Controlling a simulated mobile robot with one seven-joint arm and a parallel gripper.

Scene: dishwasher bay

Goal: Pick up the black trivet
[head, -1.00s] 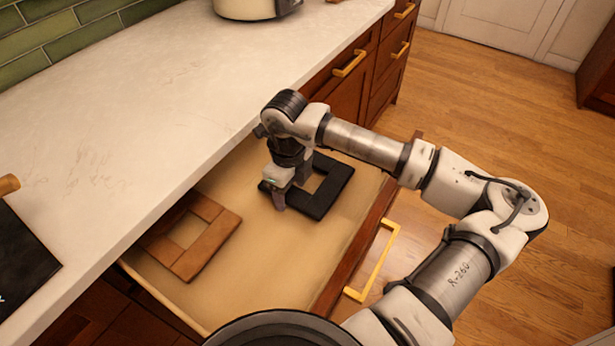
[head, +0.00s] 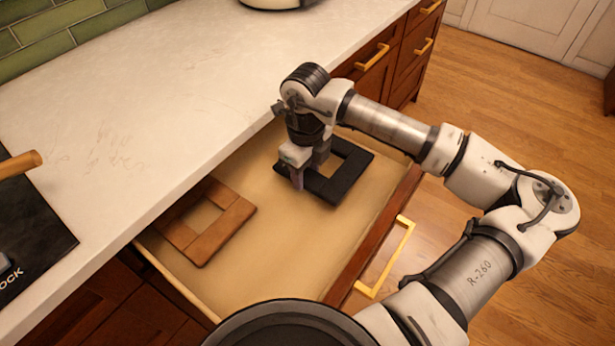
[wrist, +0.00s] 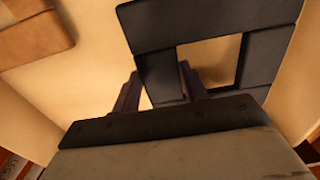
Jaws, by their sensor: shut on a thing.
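The black trivet (head: 345,182), a square frame with an open middle, is in the open drawer at its far right part. It also shows in the wrist view (wrist: 205,30), close in front of my gripper. My gripper (head: 298,182) points down at the trivet's left side. In the wrist view its two fingers (wrist: 160,92) stand on either side of one bar of the trivet, shut on that bar. I cannot tell whether the trivet is lifted off the drawer floor.
A brown wooden trivet (head: 237,215) lies in the drawer's left part. The drawer (head: 275,260) has a wooden front with a gold handle (head: 390,258). The white countertop (head: 150,110) overhangs behind it. Bare drawer floor lies between the trivets.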

